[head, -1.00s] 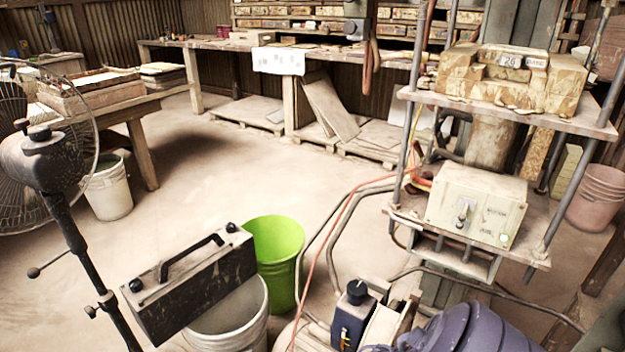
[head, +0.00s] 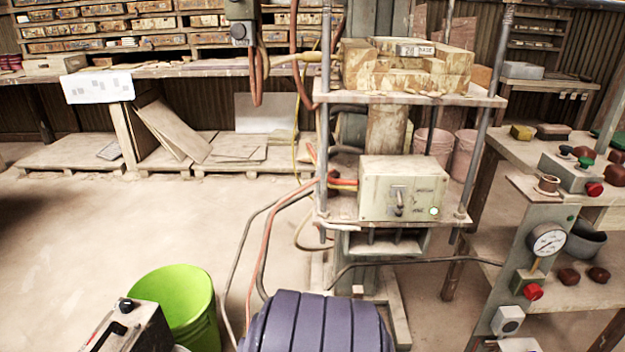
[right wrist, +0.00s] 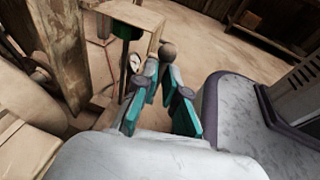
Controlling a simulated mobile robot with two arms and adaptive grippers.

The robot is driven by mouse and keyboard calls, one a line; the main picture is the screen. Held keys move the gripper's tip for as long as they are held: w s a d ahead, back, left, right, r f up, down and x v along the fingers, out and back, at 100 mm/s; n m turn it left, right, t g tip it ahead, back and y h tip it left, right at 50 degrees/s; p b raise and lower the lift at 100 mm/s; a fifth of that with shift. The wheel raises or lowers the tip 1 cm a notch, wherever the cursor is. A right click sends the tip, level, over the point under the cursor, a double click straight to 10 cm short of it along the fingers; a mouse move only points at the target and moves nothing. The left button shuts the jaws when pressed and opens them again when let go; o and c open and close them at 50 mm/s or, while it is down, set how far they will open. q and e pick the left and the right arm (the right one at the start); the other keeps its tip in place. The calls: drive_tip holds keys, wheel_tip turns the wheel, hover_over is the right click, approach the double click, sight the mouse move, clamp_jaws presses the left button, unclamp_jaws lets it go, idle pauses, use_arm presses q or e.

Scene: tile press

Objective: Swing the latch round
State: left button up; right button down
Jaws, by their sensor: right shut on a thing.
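In the right wrist view, my right gripper (right wrist: 160,72) has teal fingers close together. They are shut on a dark round knob (right wrist: 168,51) at their tips. I cannot tell whether this knob belongs to the latch; no latch is clear in the head view. The press (head: 405,98) stands in the middle right of the head view, with a wooden mould (head: 370,75) on its upper plate. Its pale switch box (head: 375,190) has a small lever (head: 399,203) and a lit green lamp. Neither gripper shows in the head view.
A control post (head: 520,270) with a gauge (head: 548,240) and red buttons stands at the right. A green bucket (head: 180,300) is at the lower left. Hoses (head: 262,265) hang beside the press. The floor (head: 110,235) at the left is clear.

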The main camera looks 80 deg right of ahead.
drive_tip(key=shift+a+f, duration=0.1)
idle(0.3)
drive_tip(key=c, duration=1.5)
unclamp_jaws()
drive_tip(key=shift+w, duration=0.1)
drive_tip(key=v, duration=0.7)
drive_tip(key=shift+w, duration=0.2)
drive_tip(key=shift+a, duration=0.15)
